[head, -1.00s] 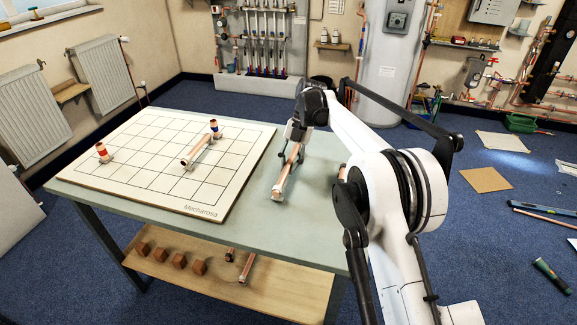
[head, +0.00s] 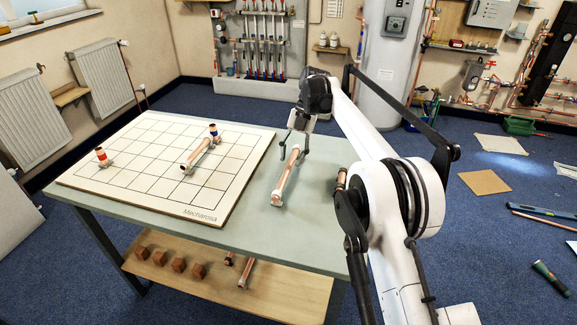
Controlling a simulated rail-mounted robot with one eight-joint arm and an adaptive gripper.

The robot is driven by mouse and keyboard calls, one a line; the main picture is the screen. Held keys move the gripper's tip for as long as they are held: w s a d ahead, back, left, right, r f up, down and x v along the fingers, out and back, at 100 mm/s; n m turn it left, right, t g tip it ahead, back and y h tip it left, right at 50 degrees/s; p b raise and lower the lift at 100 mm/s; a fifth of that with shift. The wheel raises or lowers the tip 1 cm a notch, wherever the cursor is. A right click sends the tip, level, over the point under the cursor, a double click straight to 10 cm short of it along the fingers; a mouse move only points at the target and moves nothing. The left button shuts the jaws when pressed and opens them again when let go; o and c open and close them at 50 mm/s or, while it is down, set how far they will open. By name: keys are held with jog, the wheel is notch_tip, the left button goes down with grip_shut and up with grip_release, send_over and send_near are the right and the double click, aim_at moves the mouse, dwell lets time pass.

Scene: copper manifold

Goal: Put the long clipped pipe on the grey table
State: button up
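The long clipped pipe (head: 285,180), a copper tube with pale clips near its ends, lies on the bare part of the grey table (head: 255,222), to the right of the gridded board. My gripper (head: 299,154) is just above and behind the pipe's far end. Its fingers are spread apart, and nothing shows held between them. Whether a finger still touches the pipe cannot be told.
The gridded board (head: 110,185) holds another clipped copper pipe (head: 198,156), a blue-banded piece (head: 213,131) and a red-banded piece (head: 102,157). A copper piece (head: 341,178) is partly hidden by my arm. Several brown blocks (head: 178,264) sit on the lower shelf (head: 215,290).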

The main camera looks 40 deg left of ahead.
jog(key=p+v, duration=0.6)
jog(key=v, duration=0.1)
jog(key=shift+w+d+r+p, duration=0.1)
jog(key=shift+r+p, duration=0.05)
jog(key=shift+p, duration=0.3)
